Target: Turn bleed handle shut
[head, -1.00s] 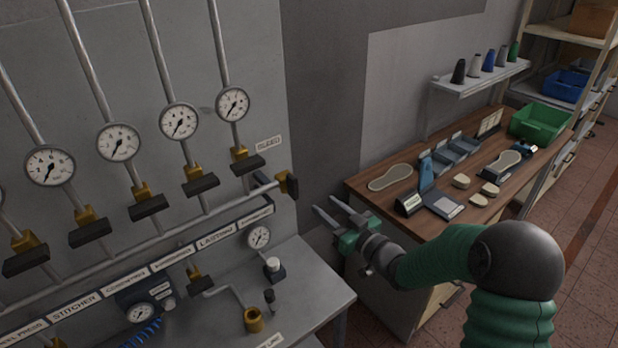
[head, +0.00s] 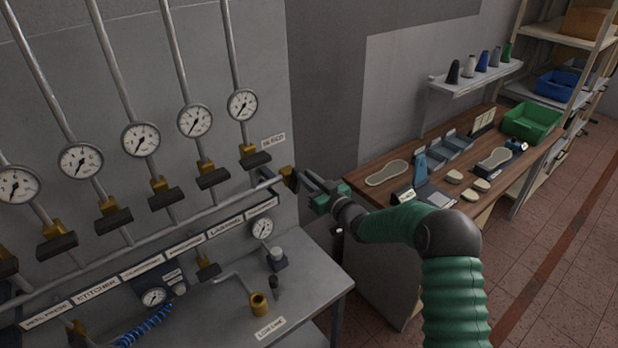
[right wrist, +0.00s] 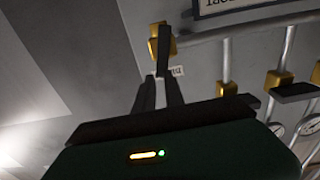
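The bleed valve (head: 287,177) is a brass body at the right end of the manifold pipe, below the BLEED label (head: 273,139). In the right wrist view its brass body (right wrist: 155,44) shows ahead, with the dark bleed handle (right wrist: 164,48) pointing towards my fingers. My right gripper (head: 306,180) is right beside the valve in the head view. In the right wrist view the right gripper (right wrist: 159,80) has its two fingers apart with a narrow gap, the tips at the handle's near end. I cannot tell whether they touch it. My left gripper is out of view.
Several gauges (head: 242,104) with brass valves and dark handles line the wall panel. A grey bench (head: 318,278) with a brass fitting (head: 258,303) lies below. A wooden worktable (head: 359,179) with shoe parts and a green bin (head: 532,121) stands at the right.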

